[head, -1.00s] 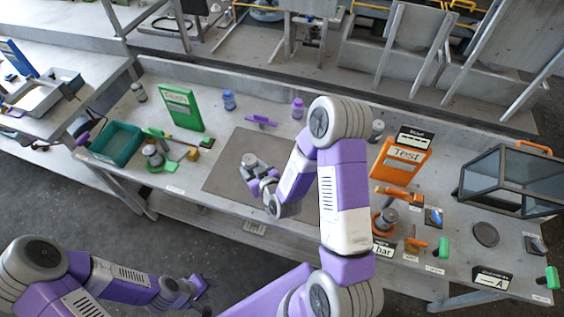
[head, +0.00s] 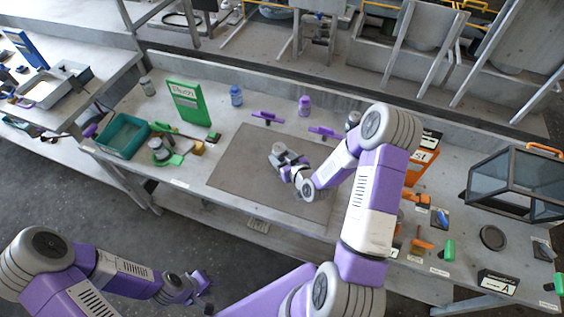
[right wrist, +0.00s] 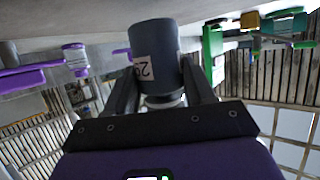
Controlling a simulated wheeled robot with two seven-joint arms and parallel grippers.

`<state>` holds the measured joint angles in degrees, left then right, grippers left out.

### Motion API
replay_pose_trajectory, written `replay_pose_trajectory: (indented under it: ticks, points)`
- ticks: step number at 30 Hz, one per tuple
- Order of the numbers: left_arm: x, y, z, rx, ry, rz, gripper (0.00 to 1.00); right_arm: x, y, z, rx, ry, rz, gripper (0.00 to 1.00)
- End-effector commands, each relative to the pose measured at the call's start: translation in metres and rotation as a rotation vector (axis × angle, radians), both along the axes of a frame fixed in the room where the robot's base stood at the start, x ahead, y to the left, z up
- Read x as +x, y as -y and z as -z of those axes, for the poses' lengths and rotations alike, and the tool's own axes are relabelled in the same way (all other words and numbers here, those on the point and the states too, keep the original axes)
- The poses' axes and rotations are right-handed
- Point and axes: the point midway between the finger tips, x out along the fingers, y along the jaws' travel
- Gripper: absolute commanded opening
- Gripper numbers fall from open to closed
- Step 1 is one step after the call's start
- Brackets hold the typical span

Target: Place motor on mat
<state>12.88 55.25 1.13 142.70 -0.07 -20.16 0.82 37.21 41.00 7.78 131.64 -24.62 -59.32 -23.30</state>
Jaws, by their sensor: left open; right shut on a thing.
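The motor is a dark grey cylinder with a white label, seen in the right wrist view (right wrist: 157,52). In the head view its top (head: 279,149) shows over the brown-grey mat (head: 236,168). My right gripper (right wrist: 163,88) is shut on the motor, one finger on each side. In the head view this gripper (head: 286,160) is over the right half of the mat. I cannot tell whether the motor touches the mat. My left gripper (head: 207,283) is open and empty, low in front of the bench and well away from the mat.
Purple brackets (head: 268,117) and a purple bottle (head: 304,105) stand behind the mat. A green board (head: 188,103) and a teal tray (head: 122,137) are to the left. Orange parts and a glass case (head: 513,183) are to the right. The mat's left half is clear.

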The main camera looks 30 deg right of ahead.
Motion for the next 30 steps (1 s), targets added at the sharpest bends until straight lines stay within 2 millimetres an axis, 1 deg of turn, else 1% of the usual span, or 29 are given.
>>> replay_pose_trajectory:
  ticks: [1,4,6,13,18,19,23,30]
  points:
    - [0.0,0.0,0.002,0.0,0.0,0.0,0.43,0.0,0.0,0.01,0.001,0.001,0.0,0.09]
    - [0.0,0.0,0.004,0.0,0.0,0.0,0.43,0.0,0.0,0.02,0.0,0.001,0.0,0.09]
    - [0.0,0.0,0.004,0.0,0.0,0.0,0.43,0.001,0.0,0.023,-0.001,0.003,0.001,0.09]
    - [0.0,0.0,0.004,0.0,0.0,0.0,0.43,0.001,0.0,0.022,-0.001,0.004,0.001,0.09]
    - [0.0,0.0,0.009,0.0,0.0,0.0,0.43,0.001,0.0,0.027,-0.002,0.004,-0.001,0.09]
    - [0.0,0.0,0.008,0.0,0.0,0.0,0.43,0.0,0.0,0.027,-0.001,0.0,0.0,0.58]
    - [0.0,0.0,0.007,0.0,0.0,0.0,0.43,0.0,0.0,0.026,0.0,0.0,0.0,0.78]
    - [0.0,0.0,0.007,0.0,0.0,0.0,0.43,0.0,0.0,0.026,0.0,0.0,0.0,0.79]
